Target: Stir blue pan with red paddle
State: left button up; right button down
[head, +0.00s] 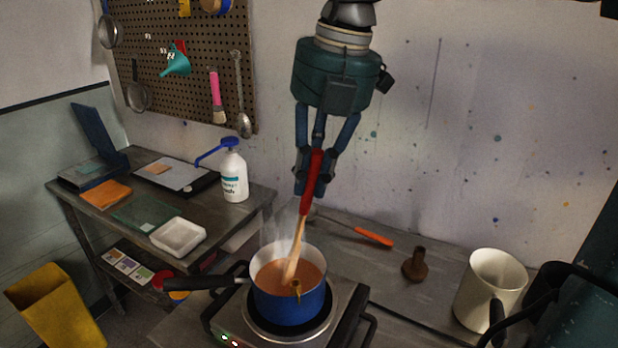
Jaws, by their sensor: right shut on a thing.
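A blue pan (290,307) with a dark handle pointing left stands on a hot plate (343,301). It holds an orange-brown liquid, and faint steam rises from it. My right gripper (314,172) is above the pan, shut on the red handle of the red paddle (312,185). The paddle is tilted, and its wooden lower part reaches into the liquid, where its tip is hidden. A small brownish-yellow thing sits at the pan's front rim. My left gripper is not in view.
A cream bucket (489,285) stands at the right. A brown wooden piece (415,265) and an orange-handled tool (374,237) lie behind the hot plate. A side table with a white pump bottle (234,176) is at left, with a yellow bin (58,309) beside it.

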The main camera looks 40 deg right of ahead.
aim_at(317, 151)
jog(key=shift+p+v, duration=1.95)
jog(key=shift+v, duration=1.15)
jog(key=shift+r, duration=0.15)
jog(key=w+p+v, duration=0.2)
jog(key=p+v, duration=0.7)
jog(key=v, duration=0.1)
jog(key=shift+a+r, duration=0.35)
jog(key=shift+r, duration=0.1)
jog(key=shift+s+f, duration=0.1)
